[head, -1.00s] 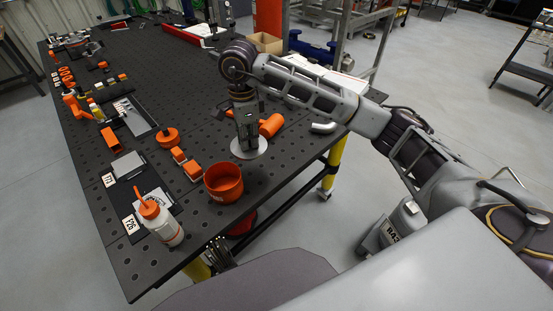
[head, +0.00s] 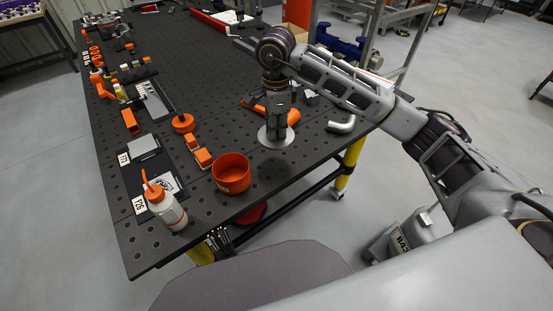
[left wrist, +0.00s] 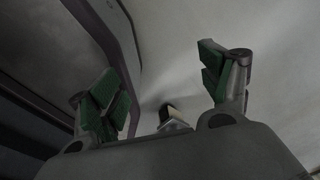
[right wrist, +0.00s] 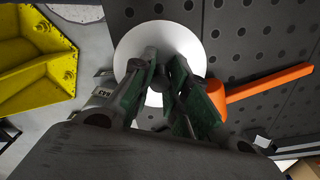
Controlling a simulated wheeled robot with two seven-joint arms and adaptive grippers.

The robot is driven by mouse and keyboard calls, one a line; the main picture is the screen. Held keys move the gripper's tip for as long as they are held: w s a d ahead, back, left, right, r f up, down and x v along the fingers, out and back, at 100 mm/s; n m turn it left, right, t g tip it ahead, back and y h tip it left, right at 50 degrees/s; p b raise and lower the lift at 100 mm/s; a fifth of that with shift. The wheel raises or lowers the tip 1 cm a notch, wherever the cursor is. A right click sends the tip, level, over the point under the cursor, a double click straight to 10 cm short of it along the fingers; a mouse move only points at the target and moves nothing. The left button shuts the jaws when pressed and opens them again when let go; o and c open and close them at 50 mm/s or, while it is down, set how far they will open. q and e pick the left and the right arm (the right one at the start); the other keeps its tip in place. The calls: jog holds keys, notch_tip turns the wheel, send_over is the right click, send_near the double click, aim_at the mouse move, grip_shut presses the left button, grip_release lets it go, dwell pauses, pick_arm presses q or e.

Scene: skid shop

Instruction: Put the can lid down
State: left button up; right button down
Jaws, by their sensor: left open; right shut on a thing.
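The can lid (head: 276,138) is a pale round disc at the table's near right edge in the head view. My right gripper (head: 277,122) points down and is shut on the lid's middle, where the fingers hide the grip. The lid also shows as a white disc (right wrist: 129,45) under the fingers in the right wrist view. It looks level and close to the tabletop; I cannot tell whether it touches. The open orange can (head: 232,174) stands to its lower left, apart from it. My left gripper (left wrist: 163,88) is open and empty in the left wrist view, outside the head view.
The black perforated table (head: 200,236) has free room left of the lid. An orange tool (head: 293,116) lies close behind the lid, and a bent silver pipe (head: 341,125) lies to its right. Orange blocks (head: 201,157) and a white bottle (head: 165,205) stand left of the can.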

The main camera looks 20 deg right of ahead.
jog(key=shift+d+f, duration=0.1)
jog(key=shift+f, duration=0.6)
notch_tip(320, 180, down, 4)
jog(key=shift+f+p, duration=0.1)
jog(key=shift+p, duration=0.2)
jog(key=shift+f, duration=0.35)
pick_arm(q)
jog(key=shift+d+r, duration=0.25)
jog(key=shift+d, duration=0.55)
jog(key=shift+a, duration=0.1)
